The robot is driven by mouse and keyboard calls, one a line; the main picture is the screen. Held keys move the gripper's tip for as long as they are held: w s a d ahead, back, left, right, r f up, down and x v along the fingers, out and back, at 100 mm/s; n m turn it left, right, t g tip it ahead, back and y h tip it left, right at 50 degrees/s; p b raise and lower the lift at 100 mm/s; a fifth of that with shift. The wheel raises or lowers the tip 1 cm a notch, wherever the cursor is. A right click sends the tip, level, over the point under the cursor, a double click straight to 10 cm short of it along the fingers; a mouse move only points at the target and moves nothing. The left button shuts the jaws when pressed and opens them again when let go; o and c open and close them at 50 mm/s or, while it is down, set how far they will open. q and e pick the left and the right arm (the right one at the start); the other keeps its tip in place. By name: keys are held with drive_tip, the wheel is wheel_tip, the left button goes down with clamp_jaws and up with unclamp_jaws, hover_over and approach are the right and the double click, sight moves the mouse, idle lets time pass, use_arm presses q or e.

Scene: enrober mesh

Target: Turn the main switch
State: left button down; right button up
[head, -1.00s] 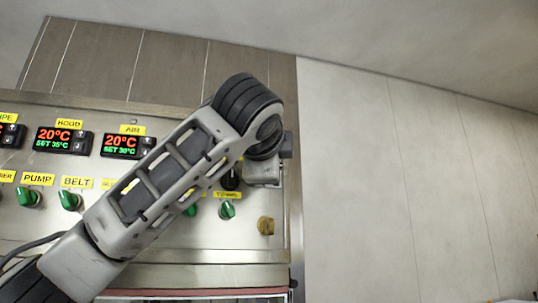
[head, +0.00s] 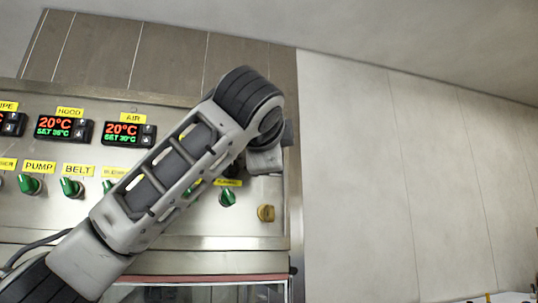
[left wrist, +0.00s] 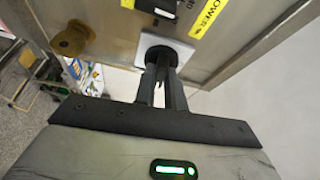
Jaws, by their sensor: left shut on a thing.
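The main switch (left wrist: 158,42) is a dark round knob on a pale square plate, beside a yellow POWER label (left wrist: 207,18) in the left wrist view. My left gripper (left wrist: 163,62) is shut on its knob, with both dark fingers close together. The knob's turned angle cannot be told, as the fingers cover its front. In the head view my left arm crosses the control panel (head: 190,226) and hides the switch and the fingertips. My right gripper is in neither view.
Green knobs (head: 72,188) and red-green temperature displays (head: 67,129) line the panel. Bare pale wall (head: 390,170) lies to the right.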

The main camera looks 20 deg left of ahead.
use_arm(q)
drive_tip(key=shift+w+d+f+n+t+y+b, duration=0.15)
drive_tip(key=shift+n+y+b, duration=1)
drive_tip(key=shift+n, duration=2.4)
drive_tip(key=shift+w+d+f+n+t+y+b, duration=0.15)
drive_tip(key=shift+n+y+b, duration=0.3)
drive_tip(key=shift+n+y, duration=2.2)
drive_tip(key=shift+d+f+n+y+b, duration=0.15)
drive_tip(key=shift+n+y+b, duration=0.55)
drive_tip(key=shift+n, duration=3.7)
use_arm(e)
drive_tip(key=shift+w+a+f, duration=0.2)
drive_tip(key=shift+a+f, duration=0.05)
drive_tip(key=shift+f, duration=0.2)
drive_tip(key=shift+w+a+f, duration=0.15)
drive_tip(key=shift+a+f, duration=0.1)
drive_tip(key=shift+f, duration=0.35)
use_arm(q)
drive_tip(key=c, duration=1.5)
unclamp_jaws()
drive_tip(key=shift+o, duration=0.2)
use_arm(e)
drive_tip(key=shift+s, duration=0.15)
use_arm(q)
drive_tip(key=shift+s, duration=0.1)
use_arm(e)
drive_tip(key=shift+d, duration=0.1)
